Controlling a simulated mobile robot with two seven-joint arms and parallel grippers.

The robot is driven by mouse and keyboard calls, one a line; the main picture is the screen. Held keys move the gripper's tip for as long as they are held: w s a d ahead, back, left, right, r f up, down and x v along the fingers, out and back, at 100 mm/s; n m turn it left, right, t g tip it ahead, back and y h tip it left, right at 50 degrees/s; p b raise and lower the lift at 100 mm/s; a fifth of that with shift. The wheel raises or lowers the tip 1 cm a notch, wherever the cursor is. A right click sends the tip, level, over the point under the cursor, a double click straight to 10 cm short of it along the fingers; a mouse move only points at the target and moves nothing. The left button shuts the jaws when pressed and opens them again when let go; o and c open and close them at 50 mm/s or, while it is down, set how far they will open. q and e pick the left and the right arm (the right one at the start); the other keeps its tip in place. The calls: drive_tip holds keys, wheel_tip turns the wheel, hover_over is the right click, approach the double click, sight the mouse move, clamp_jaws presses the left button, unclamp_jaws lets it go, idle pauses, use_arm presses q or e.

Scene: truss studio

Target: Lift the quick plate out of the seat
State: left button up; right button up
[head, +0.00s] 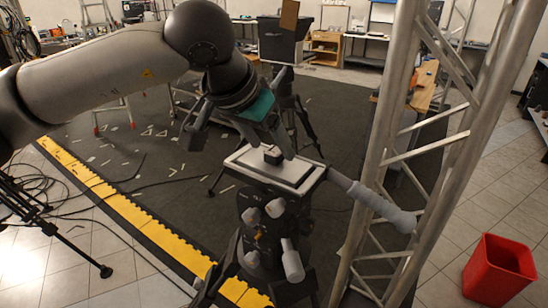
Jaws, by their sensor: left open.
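The quick plate (291,171) appears as a flat grey plate with a small black block (272,155) standing on it. It lies level inside the pale-rimmed seat (238,164) on top of the dark tripod head (262,215). My left gripper (275,151) comes down from above, with its fingers apart on either side of the black block. I cannot tell whether the fingers touch it. The gripper's teal part and fingers hide the far side of the seat. My right gripper is not in view.
A grey handle (370,196) sticks out right from the head towards a metal truss (405,130). A red bin (499,270) stands on the tiles at the right. Yellow edging (135,213) and cables lie on the floor at the left.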

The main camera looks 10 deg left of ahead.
use_arm(q)
drive_tip(key=shift+x, duration=0.8)
drive_tip(key=shift+c, duration=0.4)
clamp_jaws()
